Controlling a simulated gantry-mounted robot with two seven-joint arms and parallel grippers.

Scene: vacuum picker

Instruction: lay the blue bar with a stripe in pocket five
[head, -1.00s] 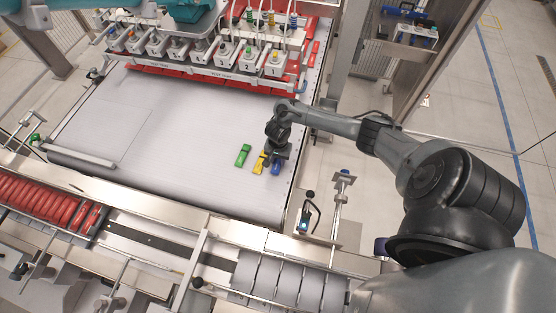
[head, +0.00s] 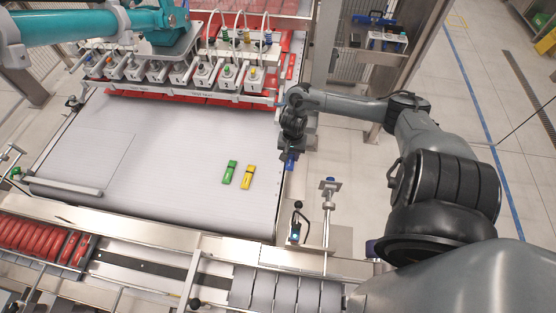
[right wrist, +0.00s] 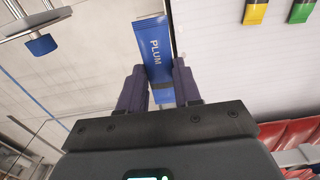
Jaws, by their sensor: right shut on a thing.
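The blue bar (head: 291,166) hangs below my right gripper (head: 290,153), beyond the right edge of the belt in the head view. In the right wrist view, the blue bar (right wrist: 154,48) reads "PLUM" and has a darker band across it near the fingers. The two fingers of my right gripper (right wrist: 160,88) are shut on the bar's near end; its far end sticks out past them. A row of grey pockets (head: 285,291) shows at the bottom of the head view; I see no number on them. My left gripper is not in view.
A green bar (head: 229,172) and a yellow bar (head: 248,177) lie on the white belt (head: 160,150). A row of numbered suction heads (head: 180,74) hangs over the belt's far end. A thin post (head: 329,200) stands right of the belt. Much of the belt is clear.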

